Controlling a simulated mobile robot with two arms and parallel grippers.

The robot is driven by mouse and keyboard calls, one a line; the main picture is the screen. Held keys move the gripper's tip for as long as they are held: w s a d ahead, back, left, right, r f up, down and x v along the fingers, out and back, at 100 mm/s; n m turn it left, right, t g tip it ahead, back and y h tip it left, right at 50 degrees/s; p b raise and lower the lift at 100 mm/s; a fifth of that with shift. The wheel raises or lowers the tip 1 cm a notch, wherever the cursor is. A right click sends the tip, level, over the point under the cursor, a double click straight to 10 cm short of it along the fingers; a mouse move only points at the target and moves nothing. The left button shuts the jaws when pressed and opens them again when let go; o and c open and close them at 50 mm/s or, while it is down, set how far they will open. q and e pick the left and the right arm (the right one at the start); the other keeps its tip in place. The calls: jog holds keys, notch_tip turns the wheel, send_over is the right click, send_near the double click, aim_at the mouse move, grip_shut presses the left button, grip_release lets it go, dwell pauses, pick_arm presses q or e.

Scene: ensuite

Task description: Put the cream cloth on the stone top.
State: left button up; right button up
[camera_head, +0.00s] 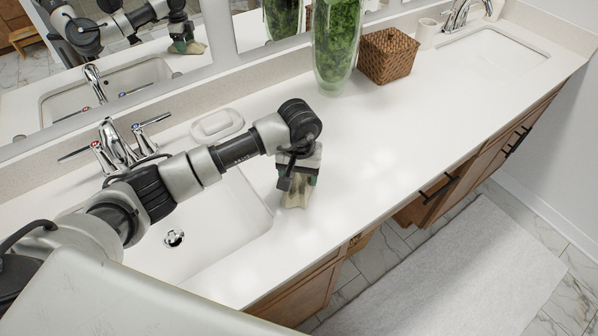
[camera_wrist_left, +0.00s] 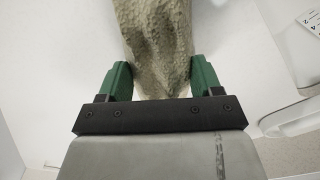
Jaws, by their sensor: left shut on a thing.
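The cream cloth (camera_head: 296,197) hangs small and crumpled below my left gripper (camera_head: 298,184) in the head view. The left gripper is over the white stone top (camera_head: 390,140), just right of the near sink. In the left wrist view the cloth (camera_wrist_left: 156,40) runs up from between the two green fingers of the left gripper (camera_wrist_left: 160,82), which are shut on it. I cannot tell whether the cloth's lower end touches the top. My right gripper is not in view.
The near sink (camera_head: 190,225) with its faucet (camera_head: 118,148) lies left of the gripper. A soap dish (camera_head: 217,125), a glass vase of greenery (camera_head: 336,45) and a wicker basket (camera_head: 387,55) stand along the back. The middle of the top is clear.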

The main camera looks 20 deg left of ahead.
aim_at(299, 175)
pick_arm(q)
jog(key=shift+f, duration=0.2)
jog(key=o, duration=0.9)
jog(key=shift+r, duration=0.15)
jog(key=shift+r, duration=0.2)
notch_tip(299, 175, up, 12)
jog(key=b, duration=0.3)
jog(key=shift+f, duration=0.15)
jog(key=shift+s+f, duration=0.1)
